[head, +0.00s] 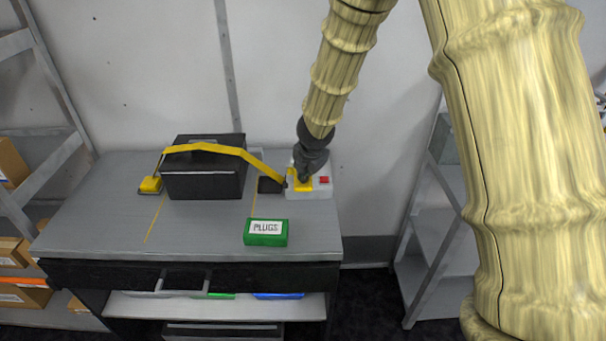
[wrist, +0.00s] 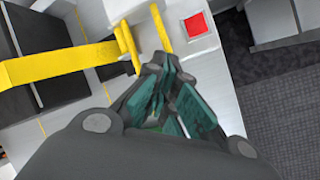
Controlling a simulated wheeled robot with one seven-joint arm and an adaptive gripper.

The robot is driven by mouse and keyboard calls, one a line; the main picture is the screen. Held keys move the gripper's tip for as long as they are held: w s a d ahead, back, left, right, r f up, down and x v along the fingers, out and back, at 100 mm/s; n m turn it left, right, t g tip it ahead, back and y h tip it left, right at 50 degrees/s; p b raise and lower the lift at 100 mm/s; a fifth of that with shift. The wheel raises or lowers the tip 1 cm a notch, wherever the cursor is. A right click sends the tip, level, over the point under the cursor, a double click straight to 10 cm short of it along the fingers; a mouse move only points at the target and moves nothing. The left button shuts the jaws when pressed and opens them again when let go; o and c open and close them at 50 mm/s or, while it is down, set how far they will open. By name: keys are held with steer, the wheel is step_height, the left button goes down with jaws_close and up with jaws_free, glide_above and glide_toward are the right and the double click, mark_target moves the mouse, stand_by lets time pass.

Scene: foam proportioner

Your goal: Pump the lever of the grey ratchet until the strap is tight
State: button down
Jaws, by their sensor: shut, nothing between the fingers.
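The light grey ratchet (head: 324,190) sits at the right end of the table, with a red square on its face. Its yellow lever (head: 301,187) is partly hidden by my gripper (head: 304,176). The yellow strap (head: 213,148) arches from the ratchet over a black case (head: 205,180) to a yellow anchor (head: 150,185) on the left. In the wrist view, my gripper (wrist: 160,75) is shut and empty, its tips close to the yellow lever bars (wrist: 162,30) on the ratchet (wrist: 208,62). I cannot tell whether they touch. The strap (wrist: 60,65) enters from the left.
A green box labelled PLUGS (head: 266,233) lies on the table (head: 110,225) in front of the ratchet. A grey shelf rack (head: 450,215) stands to the right and another rack with cartons (head: 12,160) to the left. The table's front left is clear.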

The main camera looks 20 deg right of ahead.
steer(key=shift+s+f+b, duration=0.15)
steer(key=shift+f+b, duration=0.25)
steer(key=shift+b, duration=0.05)
stand_by(0.7)
steer(key=shift+r, duration=0.1)
stand_by(0.5)
steer(key=shift+w+d+r+p, duration=0.1)
steer(key=shift+w+r+p, duration=0.2)
steer(key=shift+r+p, duration=0.7)
steer(key=shift+w+d+r+p, duration=0.1)
steer(key=shift+w+r+p, duration=0.2)
steer(key=shift+r+p, duration=0.7)
steer(key=shift+w+r+p, duration=0.3)
steer(key=shift+r+p, duration=0.15)
steer(key=shift+p, duration=1)
steer(key=r+p, duration=0.1)
steer(key=p, duration=0.1)
steer(key=w+r+p, duration=0.1)
steer(key=r+p, duration=0.2)
steer(key=p, duration=0.1)
steer(key=shift+w+d+r+p, duration=0.25)
steer(key=shift+w+r+p, duration=0.05)
steer(key=shift+w+r, duration=0.05)
stand_by(0.4)
